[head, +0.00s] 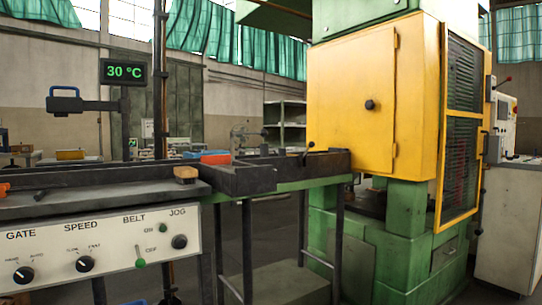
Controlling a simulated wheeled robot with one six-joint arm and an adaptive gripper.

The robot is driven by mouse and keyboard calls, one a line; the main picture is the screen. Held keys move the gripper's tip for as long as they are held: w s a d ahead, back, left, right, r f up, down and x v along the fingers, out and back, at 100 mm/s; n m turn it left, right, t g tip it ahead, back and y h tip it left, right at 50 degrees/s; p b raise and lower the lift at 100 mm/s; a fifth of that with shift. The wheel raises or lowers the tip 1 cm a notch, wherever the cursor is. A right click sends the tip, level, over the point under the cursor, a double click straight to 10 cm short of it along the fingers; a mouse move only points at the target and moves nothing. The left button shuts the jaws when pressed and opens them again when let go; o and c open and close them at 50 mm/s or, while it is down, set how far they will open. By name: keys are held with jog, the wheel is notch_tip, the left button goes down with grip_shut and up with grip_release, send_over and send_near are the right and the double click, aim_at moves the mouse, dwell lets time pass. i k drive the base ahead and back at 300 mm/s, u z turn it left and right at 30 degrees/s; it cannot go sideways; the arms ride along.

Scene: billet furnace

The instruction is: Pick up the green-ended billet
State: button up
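I cannot make out a green-ended billet in the head view. My gripper is not in this view. A dark metal conveyor or bench (90,178) runs in from the left, and its top is seen at a low angle. Dark open trays (245,178) stand at its right end, and their inside floors are mostly hidden by their walls. A small tan block with a dark base (186,173) sits on the near edge.
A control panel (100,255) labelled GATE, SPEED, BELT and JOG faces me at lower left. A display (123,72) reads 30 °C. A blue-handled device (65,101) sits on a bracket. A yellow-doored green machine (370,105) stands right. An orange-red object (215,158) shows behind the trays.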

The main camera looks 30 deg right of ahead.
aim_at(263, 147)
jog(key=z, duration=0.45)
jog(key=k, duration=0.6)
jog(key=z, duration=0.95)
jog(key=k, duration=0.7)
jog(key=z, duration=0.9)
jog(key=i, duration=1.7)
jog(key=u, duration=0.25)
jog(key=i, duration=1.6)
jog(key=u, duration=1.7)
jog(key=i, duration=1.15)
jog(key=u, duration=0.95)
